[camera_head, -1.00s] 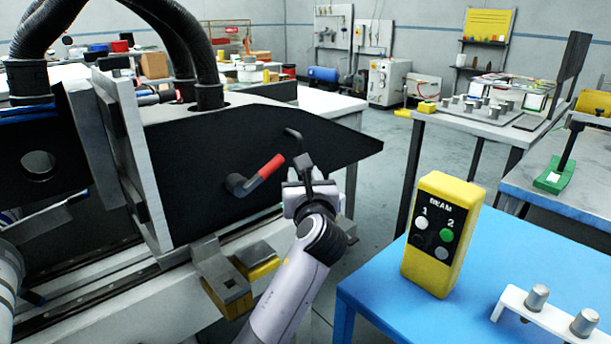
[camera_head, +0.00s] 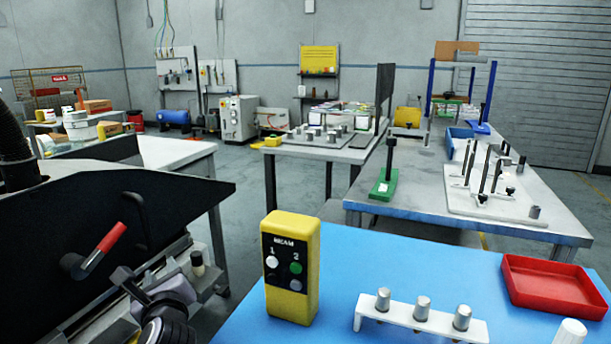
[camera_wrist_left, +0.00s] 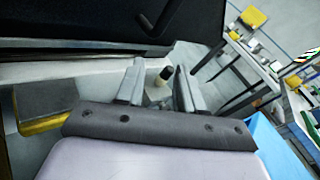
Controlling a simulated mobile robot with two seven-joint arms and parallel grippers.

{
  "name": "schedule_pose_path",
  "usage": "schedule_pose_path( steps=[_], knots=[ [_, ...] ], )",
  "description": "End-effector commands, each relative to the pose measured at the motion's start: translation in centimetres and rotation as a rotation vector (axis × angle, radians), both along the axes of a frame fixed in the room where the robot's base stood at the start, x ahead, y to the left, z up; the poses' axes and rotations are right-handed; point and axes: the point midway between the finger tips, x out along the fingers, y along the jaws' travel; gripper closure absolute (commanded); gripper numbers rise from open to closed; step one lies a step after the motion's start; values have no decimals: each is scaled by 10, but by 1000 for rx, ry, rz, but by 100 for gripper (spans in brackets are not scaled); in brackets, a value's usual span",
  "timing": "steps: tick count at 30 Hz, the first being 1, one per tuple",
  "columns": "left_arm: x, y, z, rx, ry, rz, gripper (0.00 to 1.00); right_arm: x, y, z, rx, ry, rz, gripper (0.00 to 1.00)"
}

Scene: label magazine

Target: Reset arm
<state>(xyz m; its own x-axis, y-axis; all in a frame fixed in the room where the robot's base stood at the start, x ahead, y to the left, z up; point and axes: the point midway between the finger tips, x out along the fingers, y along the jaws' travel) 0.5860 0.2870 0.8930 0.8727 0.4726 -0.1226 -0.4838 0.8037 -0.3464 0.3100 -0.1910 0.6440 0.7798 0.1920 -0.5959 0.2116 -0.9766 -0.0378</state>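My left gripper (camera_head: 128,283) is at the lower left of the head view, just below and right of the red-handled lever (camera_head: 106,243) on the black machine side plate (camera_head: 160,200). It is apart from the lever. In the left wrist view, the two fingers of this gripper (camera_wrist_left: 159,86) stand apart with nothing held between them. A small dark-topped knob (camera_wrist_left: 165,74) shows beyond the gap. My right gripper is not in view.
A blue table (camera_head: 350,265) in front carries a yellow button box (camera_head: 292,268), a white rack (camera_head: 425,318) with metal cylinders and a red tray (camera_head: 555,287). A grey table (camera_head: 400,200) with fixtures stands behind. Open floor (camera_head: 270,210) lies between machine and tables.

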Motion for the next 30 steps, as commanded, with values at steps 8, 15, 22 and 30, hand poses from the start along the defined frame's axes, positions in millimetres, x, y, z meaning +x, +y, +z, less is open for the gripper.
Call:
schedule_pose_path(
  steps=[8,15,22,30],
  knots=[
    [-57,-26,-87,-681,-69,-51,63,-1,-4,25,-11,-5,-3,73],
    [-126,-50,-141,-1308,-102,63,63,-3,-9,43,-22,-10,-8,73],
    [-205,-69,-170,-1892,-139,328,63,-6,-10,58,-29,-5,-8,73],
    [-272,-82,-179,-2347,-209,676,63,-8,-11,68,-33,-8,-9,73]
  ],
)
